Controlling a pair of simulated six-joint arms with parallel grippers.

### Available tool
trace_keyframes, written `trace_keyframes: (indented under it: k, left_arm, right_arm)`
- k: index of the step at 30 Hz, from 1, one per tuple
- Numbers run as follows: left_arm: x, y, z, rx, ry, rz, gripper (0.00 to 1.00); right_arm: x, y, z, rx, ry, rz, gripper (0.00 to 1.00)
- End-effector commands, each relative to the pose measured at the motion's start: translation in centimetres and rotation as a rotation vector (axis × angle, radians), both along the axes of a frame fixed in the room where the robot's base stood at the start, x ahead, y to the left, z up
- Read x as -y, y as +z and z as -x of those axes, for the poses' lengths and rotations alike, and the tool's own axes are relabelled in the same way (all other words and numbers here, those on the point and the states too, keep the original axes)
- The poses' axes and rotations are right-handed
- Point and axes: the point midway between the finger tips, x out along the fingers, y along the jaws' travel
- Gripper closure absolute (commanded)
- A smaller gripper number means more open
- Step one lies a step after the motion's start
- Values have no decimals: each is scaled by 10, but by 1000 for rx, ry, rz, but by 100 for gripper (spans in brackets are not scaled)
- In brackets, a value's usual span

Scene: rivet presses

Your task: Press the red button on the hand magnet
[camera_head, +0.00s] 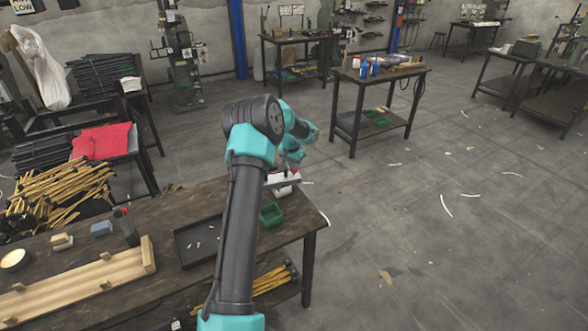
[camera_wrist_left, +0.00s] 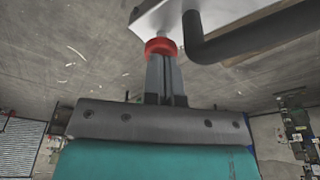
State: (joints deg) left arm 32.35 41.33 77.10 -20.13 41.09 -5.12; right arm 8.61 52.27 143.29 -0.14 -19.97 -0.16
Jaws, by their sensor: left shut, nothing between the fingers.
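The hand magnet (camera_wrist_left: 225,25) shows at the top of the left wrist view as a pale metal plate with a dark bent handle. Its red button (camera_wrist_left: 160,47) is a round red ring right at the tips of my left gripper (camera_wrist_left: 163,58). The gripper is shut, with nothing between its fingers. The tips appear to meet the button; I cannot tell how far it is pushed in. In the head view, the left gripper (camera_head: 289,166) points down over the small pale magnet (camera_head: 283,180) at the back edge of the workbench, partly hidden by my arm. My right gripper is not in view.
The wooden workbench (camera_head: 160,212) holds a black tray (camera_head: 184,246), a green bin (camera_head: 271,215) and a wooden frame (camera_head: 75,284). Yellow-handled tools (camera_head: 60,190) and a red cloth (camera_head: 101,142) lie at left. The floor to the right is open.

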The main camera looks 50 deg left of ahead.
Motion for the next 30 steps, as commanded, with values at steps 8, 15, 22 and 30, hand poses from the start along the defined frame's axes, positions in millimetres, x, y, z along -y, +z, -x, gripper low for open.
trace_keyframes:
  k: [8, 15, 22, 30]
  left_arm:
    - [0, -6, 0, -1, 0, 0, 100]
    - [0, -10, 0, -1, 0, 0, 100]
    - [0, -11, 0, 0, 0, 0, 100]
    - [0, -4, 0, 0, 0, 0, 100]
  right_arm:
    - [0, 0, 0, 0, 0, 0, 57]
    - [0, 0, 0, 0, 0, 0, 57]
    - [0, 0, 0, 0, 0, 0, 57]
    - [0, 0, 0, 0, 0, 0, 57]
